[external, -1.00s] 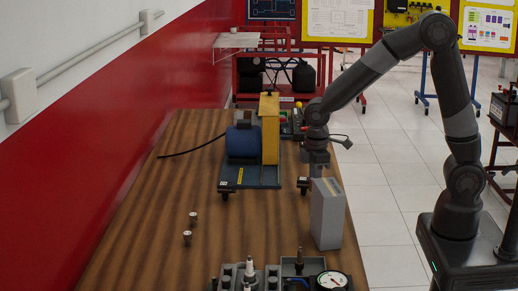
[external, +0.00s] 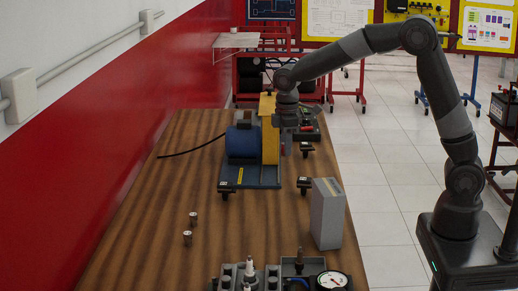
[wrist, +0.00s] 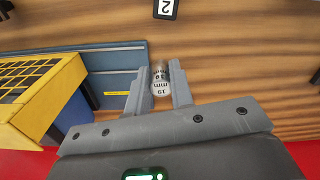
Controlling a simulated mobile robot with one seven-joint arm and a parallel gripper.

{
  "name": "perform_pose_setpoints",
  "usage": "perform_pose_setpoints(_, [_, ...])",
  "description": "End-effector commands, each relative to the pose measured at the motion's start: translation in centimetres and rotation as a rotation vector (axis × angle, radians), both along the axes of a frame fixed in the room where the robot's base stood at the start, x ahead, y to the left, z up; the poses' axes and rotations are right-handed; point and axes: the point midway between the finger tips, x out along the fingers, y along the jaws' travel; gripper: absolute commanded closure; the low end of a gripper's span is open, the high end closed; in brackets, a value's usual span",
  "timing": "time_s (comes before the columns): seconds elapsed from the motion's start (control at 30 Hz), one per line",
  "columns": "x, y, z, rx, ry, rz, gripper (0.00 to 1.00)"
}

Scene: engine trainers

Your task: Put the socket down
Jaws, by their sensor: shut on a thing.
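A silver socket (wrist: 161,86) marked 19 mm sits between the two grey fingers of my gripper (wrist: 159,78) in the wrist view. The fingers are shut on it. In the external view my gripper (external: 289,146) is beside the yellow panel (external: 270,130) of the blue trainer, on its right side, toward the far end of the wooden table (external: 150,238). The socket is too small to make out there. Two other silver sockets, one (external: 193,218) behind the other (external: 187,238), stand on the table's left part.
A blue-based trainer (external: 240,175) stands close left of my gripper. Small black numbered markers (external: 304,186) are around it; one marked 2 (wrist: 166,8) shows in the wrist view. A grey box (external: 326,213) stands at the right edge. The left front table is mostly clear.

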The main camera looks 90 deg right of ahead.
Motion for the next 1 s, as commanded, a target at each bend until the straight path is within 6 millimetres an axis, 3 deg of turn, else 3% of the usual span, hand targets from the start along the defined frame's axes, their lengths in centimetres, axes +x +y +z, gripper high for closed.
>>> perform_pose_setpoints(0.03, [1.9, -0.1, -0.1, -0.001, 0.0, -0.004, 1.0])
perform_pose_setpoints(0.2, [7.5, 0.0, -0.2, 0.001, 0.0, -0.024, 1.0])
perform_pose_setpoints(0.5, [15.5, 1.0, -1.1, 0.008, -0.003, -0.057, 1.0])
perform_pose_setpoints(0.8, [18.6, 1.8, -1.9, 0.014, -0.003, -0.073, 1.0])
perform_pose_setpoints(1.0, [20.6, 4.7, -4.1, 0.014, -0.001, -0.07, 1.0])
